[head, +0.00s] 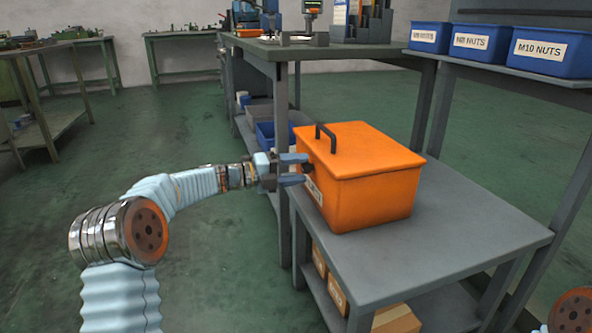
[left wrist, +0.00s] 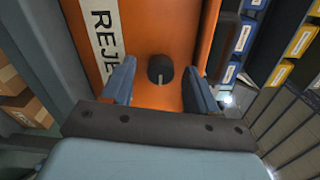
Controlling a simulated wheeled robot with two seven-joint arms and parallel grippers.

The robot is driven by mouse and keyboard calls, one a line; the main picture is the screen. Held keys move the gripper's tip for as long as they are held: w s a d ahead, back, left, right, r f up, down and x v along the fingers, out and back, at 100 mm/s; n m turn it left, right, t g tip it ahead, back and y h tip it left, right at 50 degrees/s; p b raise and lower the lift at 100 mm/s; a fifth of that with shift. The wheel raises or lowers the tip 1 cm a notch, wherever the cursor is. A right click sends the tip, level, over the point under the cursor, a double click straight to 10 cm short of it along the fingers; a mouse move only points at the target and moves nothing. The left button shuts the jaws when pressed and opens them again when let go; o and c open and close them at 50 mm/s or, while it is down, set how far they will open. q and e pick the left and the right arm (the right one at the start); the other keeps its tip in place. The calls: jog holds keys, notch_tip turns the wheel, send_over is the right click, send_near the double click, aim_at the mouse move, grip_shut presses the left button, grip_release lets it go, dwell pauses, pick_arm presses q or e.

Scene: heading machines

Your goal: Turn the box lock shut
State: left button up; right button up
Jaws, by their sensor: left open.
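The orange box (head: 362,192) stands on the grey bench with its lid down and a dark handle (head: 325,138) on top. In the left wrist view its front face shows a white label (left wrist: 106,40) reading "REJE", cut off. Beside the label is the lock, a small round dark knob (left wrist: 159,68) with a light mark near its lower edge. My left gripper (head: 303,168) is open at this face. In the left wrist view its blue fingers lie on both sides of the knob, with a gap on each side. My right gripper is out of view.
The grey bench (head: 460,235) has free room right of the box. Cardboard boxes (head: 395,318) sit on its lower shelf. Blue nut bins (head: 550,50) stand on a shelf at the upper right. A taller workbench (head: 285,50) with equipment is behind.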

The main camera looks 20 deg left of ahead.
pick_arm(q)
jog(key=p+v, duration=0.1)
jog(key=v, duration=1.3)
